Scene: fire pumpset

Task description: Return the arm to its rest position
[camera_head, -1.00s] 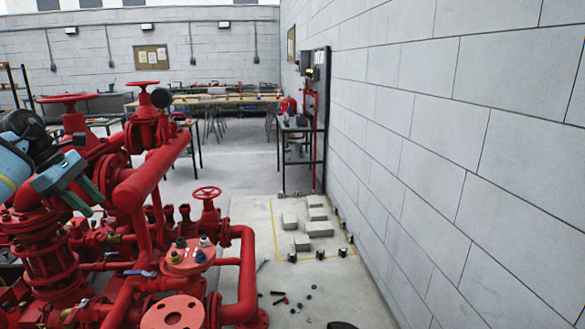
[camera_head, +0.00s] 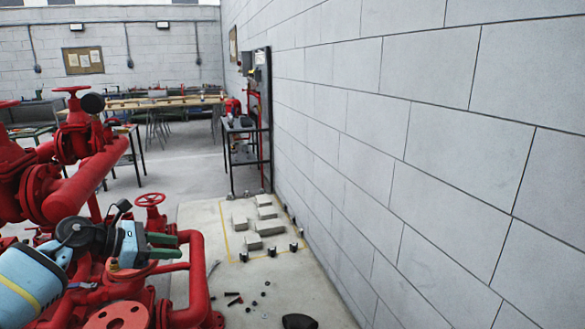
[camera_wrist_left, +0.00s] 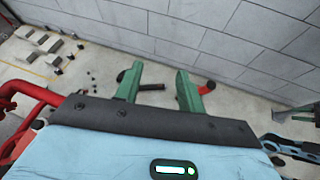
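My left arm comes in from the lower left in the head view, over the red pump pipework (camera_head: 195,270). My left gripper (camera_head: 176,247) points right, with its two green fingers just above or in front of a red pipe elbow; I cannot tell whether they touch it. In the left wrist view the left gripper (camera_wrist_left: 160,72) has its fingers spread apart with nothing between them, above the floor.
A block wall (camera_head: 420,150) runs along the right. Grey blocks (camera_head: 265,228) and small dark parts lie on the floor. A red handwheel (camera_head: 150,199) stands near the gripper. A dark table (camera_head: 240,150) stands by the wall.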

